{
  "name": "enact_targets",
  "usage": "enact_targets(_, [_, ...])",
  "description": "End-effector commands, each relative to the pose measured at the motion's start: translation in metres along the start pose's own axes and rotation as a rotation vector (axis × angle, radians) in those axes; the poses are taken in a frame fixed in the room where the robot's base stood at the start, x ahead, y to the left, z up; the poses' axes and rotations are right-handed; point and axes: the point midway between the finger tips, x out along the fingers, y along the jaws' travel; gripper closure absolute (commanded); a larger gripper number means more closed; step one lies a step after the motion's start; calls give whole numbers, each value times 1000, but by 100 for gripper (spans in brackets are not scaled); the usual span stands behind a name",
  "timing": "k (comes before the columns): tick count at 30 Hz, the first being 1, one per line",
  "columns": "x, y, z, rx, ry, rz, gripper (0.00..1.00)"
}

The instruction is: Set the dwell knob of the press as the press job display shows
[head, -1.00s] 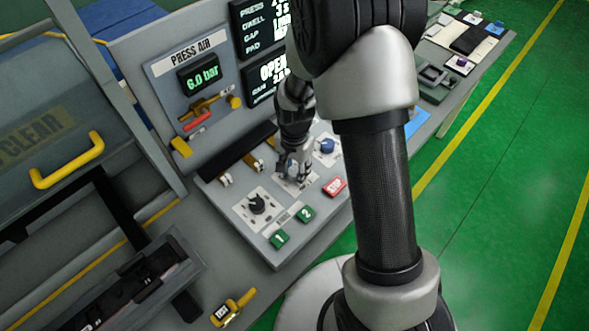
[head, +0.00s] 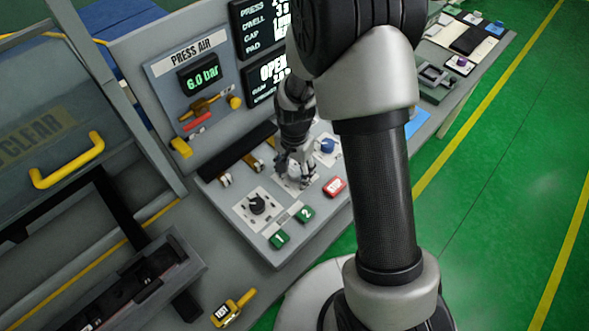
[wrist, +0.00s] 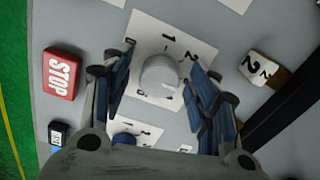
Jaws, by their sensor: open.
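My gripper (wrist: 160,70) is open, with one finger on each side of a pale grey knob (wrist: 158,76). The knob stands on a white dial plate (wrist: 180,34) with numbers, partly covered by the fingers. I cannot tell whether the fingers touch it. In the head view my gripper (head: 296,176) is low over the middle of the press console and hides most of this knob. The job display (head: 254,26) shows PRESS, DWELL, GAP and PAD, but my arm hides most of the values. The knob's name is not readable.
A black knob (head: 257,204) is left of my gripper and a blue knob (head: 327,146) right of it. A red STOP button (head: 335,187) and green buttons 1 (head: 279,239) and 2 (head: 305,214) are close by. A lower display (head: 266,82) is partly hidden.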

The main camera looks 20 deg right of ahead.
Motion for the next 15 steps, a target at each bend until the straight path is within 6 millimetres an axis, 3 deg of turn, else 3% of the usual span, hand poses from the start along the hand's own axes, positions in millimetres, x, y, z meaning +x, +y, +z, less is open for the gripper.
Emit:
enact_targets(5, [-18,-1,-1,0,3,-4,46])
enact_targets(15, [-89,-1,-1,0,3,-4,46])
